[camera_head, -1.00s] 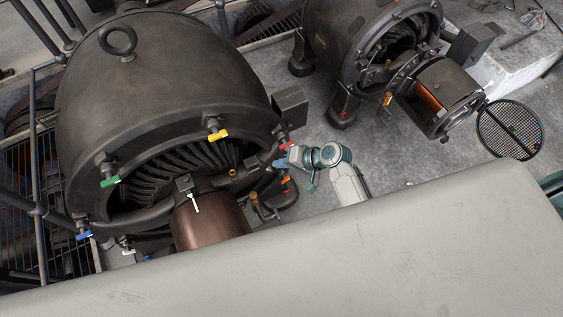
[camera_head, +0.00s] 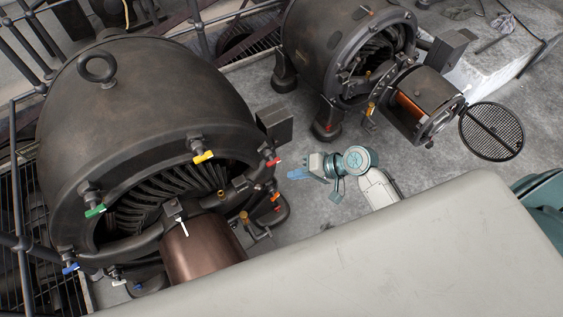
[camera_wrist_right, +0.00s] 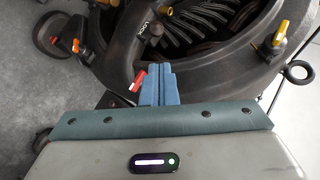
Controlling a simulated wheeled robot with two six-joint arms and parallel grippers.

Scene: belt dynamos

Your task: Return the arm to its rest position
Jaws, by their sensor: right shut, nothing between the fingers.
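My right gripper (camera_head: 296,174) has blue fingers and a teal wrist. In the head view it is over the grey floor, just right of the large dynamo (camera_head: 140,90) and apart from it. In the right wrist view the gripper (camera_wrist_right: 160,74) has its two blue fingers pressed together with nothing between them. A red-handled valve (camera_wrist_right: 140,79) shows just left of the fingertips there. My left gripper is out of view.
A smaller dynamo (camera_head: 345,50) stands at the back right, with a round mesh disc (camera_head: 491,131) beside it. The large dynamo's rim carries yellow (camera_head: 203,157), green (camera_head: 95,211) and red (camera_head: 273,162) valve handles.

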